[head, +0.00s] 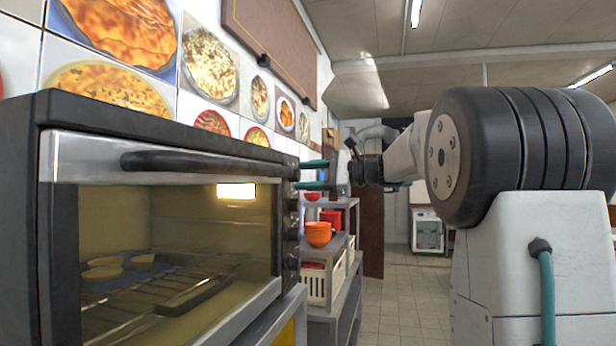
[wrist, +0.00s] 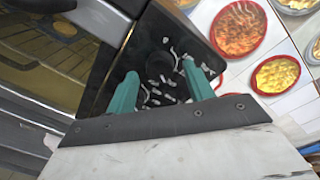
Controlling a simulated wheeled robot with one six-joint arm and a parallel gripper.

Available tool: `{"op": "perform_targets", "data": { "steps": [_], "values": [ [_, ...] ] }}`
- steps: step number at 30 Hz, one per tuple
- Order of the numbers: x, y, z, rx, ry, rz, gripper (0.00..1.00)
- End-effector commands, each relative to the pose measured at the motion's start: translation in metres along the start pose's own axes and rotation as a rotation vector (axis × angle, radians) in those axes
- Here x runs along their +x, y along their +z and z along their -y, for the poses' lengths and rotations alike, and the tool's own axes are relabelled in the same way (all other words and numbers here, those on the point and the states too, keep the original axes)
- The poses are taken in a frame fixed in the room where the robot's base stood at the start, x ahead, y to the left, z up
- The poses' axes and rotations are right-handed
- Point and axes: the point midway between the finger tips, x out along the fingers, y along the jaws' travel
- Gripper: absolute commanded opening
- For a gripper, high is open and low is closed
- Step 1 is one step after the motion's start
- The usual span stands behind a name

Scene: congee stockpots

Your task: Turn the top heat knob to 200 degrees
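The toaster oven (head: 160,135) fills the left of the head view, with a column of dark knobs down the right edge of its front. The top heat knob (head: 291,173) is at the upper end of that column. In the wrist view the dark knob (wrist: 156,66) is hard to make out against the black panel, with white dial marks around it. My gripper (head: 298,175) points left at the panel at the top knob's height. Its teal fingers (wrist: 160,72) are apart, one on each side of the dial. Contact with the knob and its exact setting cannot be told.
The oven's glass door (head: 190,235) is closed, with its handle (head: 200,162) across the top. Lower knobs (head: 292,228) sit below the top one. A shelf rack (head: 345,285) with orange bowls (head: 318,234) stands behind. The tiled floor (head: 400,300) shows free room right of it.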

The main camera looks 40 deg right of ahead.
Motion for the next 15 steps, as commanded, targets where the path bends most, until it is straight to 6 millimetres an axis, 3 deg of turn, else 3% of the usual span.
{"op": "perform_targets", "data": {
  "steps": [8, 15],
  "values": [
    [-0.007, 0.001, 0.001, -0.002, -0.001, 0.0, 0.52],
    [-0.047, 0.0, 0.001, -0.001, -0.003, -0.002, 0.52]
  ]
}}
